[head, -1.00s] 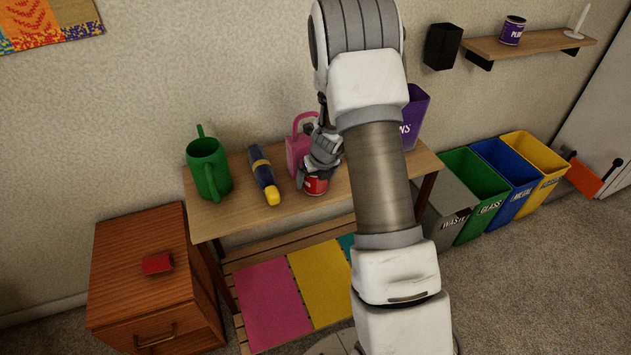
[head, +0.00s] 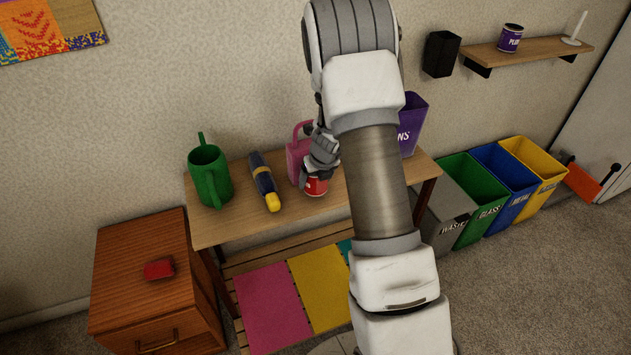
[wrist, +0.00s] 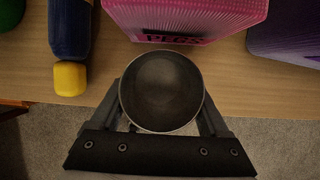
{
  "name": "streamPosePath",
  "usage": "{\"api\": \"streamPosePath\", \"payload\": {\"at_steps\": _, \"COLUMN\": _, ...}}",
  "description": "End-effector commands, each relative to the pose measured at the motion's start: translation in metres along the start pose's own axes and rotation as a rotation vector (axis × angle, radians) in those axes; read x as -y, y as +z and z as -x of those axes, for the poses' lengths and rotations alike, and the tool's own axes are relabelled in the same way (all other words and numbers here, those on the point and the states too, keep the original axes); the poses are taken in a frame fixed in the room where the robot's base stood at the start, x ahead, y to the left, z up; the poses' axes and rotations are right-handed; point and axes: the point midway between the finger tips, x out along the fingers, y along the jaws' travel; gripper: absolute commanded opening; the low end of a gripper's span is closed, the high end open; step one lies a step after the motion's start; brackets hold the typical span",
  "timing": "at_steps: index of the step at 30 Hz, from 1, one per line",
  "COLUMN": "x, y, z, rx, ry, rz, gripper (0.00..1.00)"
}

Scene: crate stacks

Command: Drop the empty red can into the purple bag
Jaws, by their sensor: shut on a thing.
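My gripper (head: 320,168) is shut on the red can (head: 316,187), near the front edge of the wooden table. In the wrist view I look down into the open, empty can (wrist: 161,92), upright between my fingers (wrist: 162,112). I cannot tell for sure whether its base touches the table. The purple bag (head: 412,118) stands on the table to the right, partly hidden behind my arm; only its right part and the letters "NS" show. A purple surface (wrist: 285,30) at the upper right of the wrist view appears to be this bag.
A pink peg holder (wrist: 185,15) stands just behind the can. The wooden table (head: 232,222) has a bare strip in front. Several floor bins (head: 480,185) stand at right.

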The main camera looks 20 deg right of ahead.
Motion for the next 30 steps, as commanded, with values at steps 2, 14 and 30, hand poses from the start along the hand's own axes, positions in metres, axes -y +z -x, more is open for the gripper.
{"api": "streamPosePath", "payload": {"at_steps": 2, "x": -0.001, "y": 0.009, "z": 0.019, "rx": 0.003, "ry": -0.001, "rz": 0.002, "gripper": 0.16}}
{"api": "streamPosePath", "payload": {"at_steps": 14, "x": 0.068, "y": -0.021, "z": 0.083, "rx": 0.002, "ry": -0.003, "rz": -0.005, "gripper": 0.16}}
{"api": "streamPosePath", "payload": {"at_steps": 30, "x": 0.086, "y": -0.029, "z": 0.106, "rx": 0.001, "ry": 0.022, "rz": 0.055, "gripper": 0.16}}
